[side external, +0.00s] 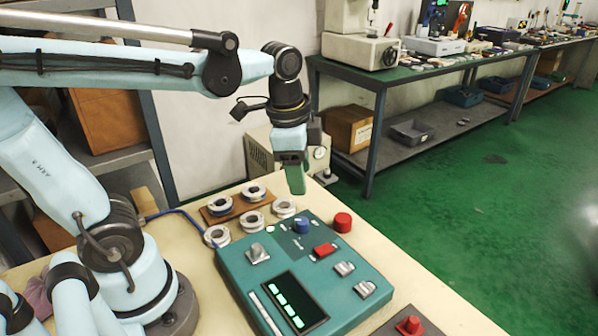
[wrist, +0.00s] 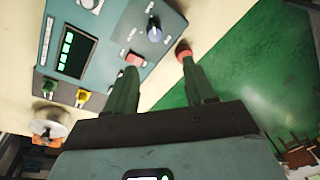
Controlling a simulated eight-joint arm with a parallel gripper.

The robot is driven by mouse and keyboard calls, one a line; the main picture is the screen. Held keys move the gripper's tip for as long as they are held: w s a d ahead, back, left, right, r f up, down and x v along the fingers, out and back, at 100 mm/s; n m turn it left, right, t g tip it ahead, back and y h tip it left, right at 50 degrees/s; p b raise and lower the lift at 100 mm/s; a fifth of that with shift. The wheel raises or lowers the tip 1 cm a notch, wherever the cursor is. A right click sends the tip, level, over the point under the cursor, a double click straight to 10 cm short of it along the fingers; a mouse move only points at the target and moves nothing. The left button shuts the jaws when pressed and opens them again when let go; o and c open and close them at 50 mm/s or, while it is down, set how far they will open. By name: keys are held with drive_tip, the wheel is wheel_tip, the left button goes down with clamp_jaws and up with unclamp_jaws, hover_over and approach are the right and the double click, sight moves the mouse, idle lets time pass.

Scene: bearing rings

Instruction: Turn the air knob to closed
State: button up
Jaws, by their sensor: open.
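A teal control panel (side external: 235,262) lies on the cream table. A blue knob (side external: 302,226) with a pale pointer sits near its far edge, with small markings around it that I cannot read. The blue knob also shows in the wrist view (wrist: 155,32), beyond my fingertips. A grey knob (side external: 258,253) sits further left on the panel. I cannot read which knob is labelled air. My gripper (side external: 294,180) hangs above and behind the panel's far edge, apart from both knobs. In the wrist view its two green fingers (wrist: 159,70) are spread and empty.
A red rocker (side external: 323,250) is close to the blue knob. A red round button (side external: 342,222) stands just off the panel's far right corner. Several bearing rings (side external: 254,193) lie behind the panel. A small red-knobbed box (side external: 409,326) is at the front right.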

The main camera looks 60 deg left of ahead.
sight(302, 221)
drive_tip(key=shift+w+a+f+m+g, duration=0.2)
drive_tip(key=shift+f+m, duration=0.25)
drive_tip(key=shift+f, duration=1.45)
drive_tip(key=shift+w+d+f+m+g, duration=0.1)
drive_tip(key=shift+f+m+g, duration=0.3)
drive_tip(key=shift+f, duration=1.55)
drive_tip(key=shift+w+a+f+m+g, duration=0.15)
drive_tip(key=shift+f+m, duration=0.3)
drive_tip(key=shift+f, duration=1.45)
drive_tip(key=shift+d, duration=0.1)
clamp_jaws()
